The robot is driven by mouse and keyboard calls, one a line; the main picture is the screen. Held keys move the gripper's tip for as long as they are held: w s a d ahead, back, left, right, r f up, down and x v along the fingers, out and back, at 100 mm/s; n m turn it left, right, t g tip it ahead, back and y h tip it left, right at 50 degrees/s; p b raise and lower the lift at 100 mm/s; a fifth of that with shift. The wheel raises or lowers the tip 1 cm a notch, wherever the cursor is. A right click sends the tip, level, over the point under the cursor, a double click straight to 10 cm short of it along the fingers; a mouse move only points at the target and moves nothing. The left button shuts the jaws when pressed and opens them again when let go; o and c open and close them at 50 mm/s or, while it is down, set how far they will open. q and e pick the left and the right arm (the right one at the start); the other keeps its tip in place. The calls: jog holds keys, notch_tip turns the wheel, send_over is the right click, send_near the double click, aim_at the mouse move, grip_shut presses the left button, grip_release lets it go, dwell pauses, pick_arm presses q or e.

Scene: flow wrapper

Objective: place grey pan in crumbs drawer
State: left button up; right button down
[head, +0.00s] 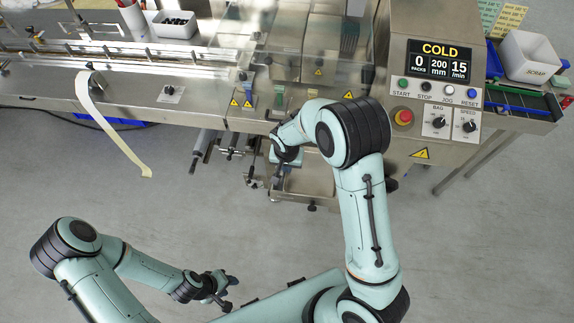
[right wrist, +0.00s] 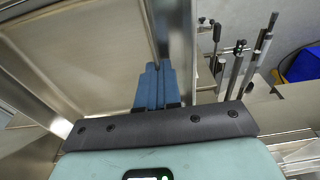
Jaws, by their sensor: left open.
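The grey pan (right wrist: 85,50) shows in the right wrist view as a shallow, flat-bottomed metal tray with raised walls, cut off by the picture edge. My right gripper (right wrist: 155,70) has its blue fingers close together on the pan's side wall. In the head view my right gripper (head: 281,165) is low at the machine's front, partly hidden by its own arm. The crumbs drawer (head: 308,197) seems to be the metal tray with a dark knob there; pan and drawer are hard to tell apart. My left gripper (head: 219,291) is open and empty over the floor.
The flow wrapper (head: 120,85) spans the back, with a control panel (head: 437,85) at right. Dark rods (head: 200,150) stick out left of the drawer. A strip of film (head: 110,130) hangs at left. A scrap bin (head: 530,57) stands far right. Floor in front is clear.

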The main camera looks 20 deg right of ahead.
jog(key=c, duration=1.3)
grip_release()
jog(key=shift+c, duration=0.2)
notch_tip(320, 180, up, 12)
jog(key=s, duration=0.1)
jog(key=shift+s+a, duration=0.15)
jog(key=shift+a, duration=0.2)
